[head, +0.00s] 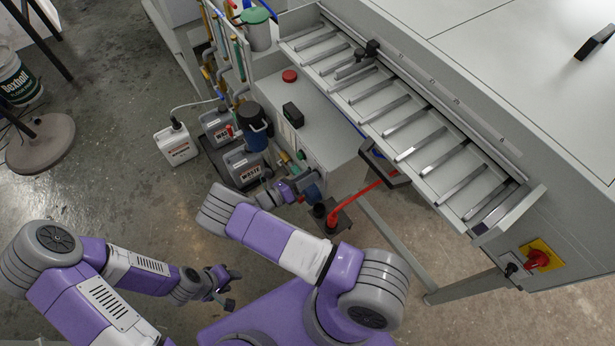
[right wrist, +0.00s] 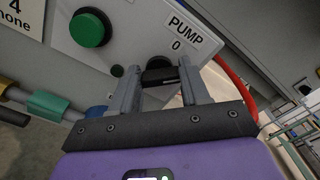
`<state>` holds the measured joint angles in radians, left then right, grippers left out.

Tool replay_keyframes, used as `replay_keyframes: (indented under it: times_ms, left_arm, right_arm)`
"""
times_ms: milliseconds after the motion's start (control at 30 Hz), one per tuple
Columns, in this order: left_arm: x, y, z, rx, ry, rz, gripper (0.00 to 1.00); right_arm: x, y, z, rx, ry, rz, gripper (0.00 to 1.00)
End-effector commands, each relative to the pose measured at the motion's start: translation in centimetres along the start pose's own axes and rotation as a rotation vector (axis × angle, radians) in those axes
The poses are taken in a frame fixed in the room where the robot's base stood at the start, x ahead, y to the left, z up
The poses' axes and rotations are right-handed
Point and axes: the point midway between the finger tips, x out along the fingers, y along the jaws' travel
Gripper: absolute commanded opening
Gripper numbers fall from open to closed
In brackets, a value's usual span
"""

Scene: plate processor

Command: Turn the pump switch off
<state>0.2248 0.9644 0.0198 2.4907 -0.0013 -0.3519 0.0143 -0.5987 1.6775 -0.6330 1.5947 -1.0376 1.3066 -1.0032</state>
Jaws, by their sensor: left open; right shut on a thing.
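The pump switch (right wrist: 160,76) is a black knob below the "PUMP 0" label (right wrist: 181,32) on a pale panel in the right wrist view. My right gripper (right wrist: 157,84) has its two grey fingers on either side of the knob and is shut on it. The fingers hide part of the knob, so its exact turn is hard to tell. In the head view my right arm reaches the panel side of the machine, and the switch is hidden there. My left gripper (head: 229,287) is open and empty, low over the floor and apart from the machine.
A green round button (right wrist: 90,28) sits left of the label. A red hose (right wrist: 236,82) runs right of the gripper. In the head view, waste jugs (head: 243,165) stand beside the machine, and a red emergency button (head: 290,76) is on top.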

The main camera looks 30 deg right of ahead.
Motion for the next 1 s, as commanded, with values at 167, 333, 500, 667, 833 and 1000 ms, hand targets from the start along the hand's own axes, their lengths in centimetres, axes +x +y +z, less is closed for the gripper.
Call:
replay_keyframes:
  times_ms: [167,333,500,667,833,1000]
  left_arm:
    - [0.12,-0.04,-0.01,0.0,0.0,0.0,0.43]
    - [0.24,-0.09,-0.01,0.0,0.0,0.0,0.43]
    - [0.37,-0.14,-0.01,0.0,0.0,0.0,0.43]
    - [0.48,-0.18,-0.02,0.0,0.0,0.0,0.43]
    - [0.56,-0.21,-0.03,0.0,0.0,0.0,0.43]
    - [0.61,-0.23,-0.03,0.0,0.0,0.0,0.43]
  right_arm:
    - [-0.04,0.13,-0.07,-0.169,0.003,0.001,0.15]
    - [-0.05,0.21,-0.07,-0.329,0.003,0.001,0.15]
    - [-0.02,0.28,-0.07,-0.481,0.002,0.001,0.15]
    - [-0.05,0.34,-0.08,-0.604,0.002,0.002,0.15]
    - [-0.04,0.37,-0.11,-0.705,0.002,0.001,0.15]
    - [-0.06,0.4,-0.13,-0.77,0.002,0.002,0.15]
